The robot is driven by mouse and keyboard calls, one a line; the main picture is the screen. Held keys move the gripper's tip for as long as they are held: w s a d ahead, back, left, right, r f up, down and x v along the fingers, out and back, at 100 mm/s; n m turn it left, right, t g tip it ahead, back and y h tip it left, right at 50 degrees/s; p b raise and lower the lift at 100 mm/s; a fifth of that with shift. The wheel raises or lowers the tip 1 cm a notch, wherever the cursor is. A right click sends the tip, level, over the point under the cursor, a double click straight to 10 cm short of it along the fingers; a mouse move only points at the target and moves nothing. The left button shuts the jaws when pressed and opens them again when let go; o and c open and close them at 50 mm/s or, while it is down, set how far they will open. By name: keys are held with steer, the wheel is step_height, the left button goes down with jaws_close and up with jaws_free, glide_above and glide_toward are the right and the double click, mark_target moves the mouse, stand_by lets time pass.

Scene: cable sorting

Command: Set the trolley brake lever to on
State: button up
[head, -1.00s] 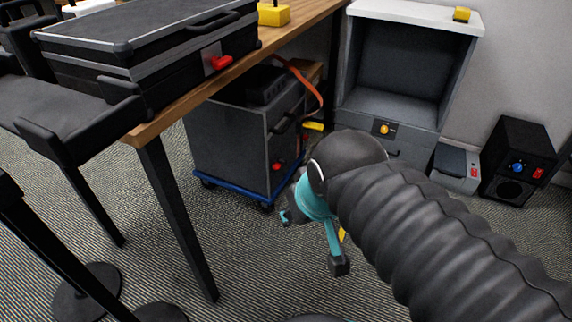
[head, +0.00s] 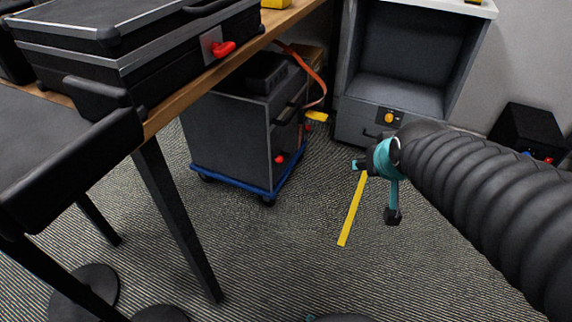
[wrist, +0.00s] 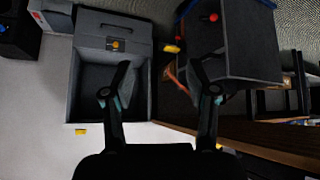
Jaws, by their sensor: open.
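A grey cabinet trolley (head: 235,140) on a blue wheeled base (head: 245,183) stands under the wooden table. A red knob or lever (head: 280,159) is on its near face, and another small red part shows by its right side. A yellow piece (head: 318,117) sticks out beside it. I cannot tell which part is the brake lever or its setting. My gripper (head: 374,190) is open, to the right of the trolley and apart from it. In the wrist view, my gripper (wrist: 160,76) is empty; the trolley (wrist: 240,50) and red part (wrist: 213,17) lie beyond its right finger.
The wooden table (head: 220,70) overhangs the trolley, with a black case (head: 130,45) on it. An orange strap (head: 318,82) hangs beside the trolley. A grey open cabinet (head: 360,120) stands behind. Carpet with a yellow strip (head: 352,212) is clear in front.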

steer(key=w+a+f+n+t+y+b, duration=0.1)
steer(key=w+a+f, duration=0.1)
steer(key=w+f, duration=0.3)
steer(key=w+a+f+t+b, duration=0.1)
steer(key=w+a+f+t, duration=0.15)
steer(key=w, duration=0.55)
steer(key=n+t+y+b, duration=0.3)
steer(key=t+y+b, duration=0.2)
steer(key=y, duration=0.1)
glide_toward(280, 162)
steer(key=x, duration=0.9)
steer(key=shift+w+r, duration=0.1)
jaws_close()
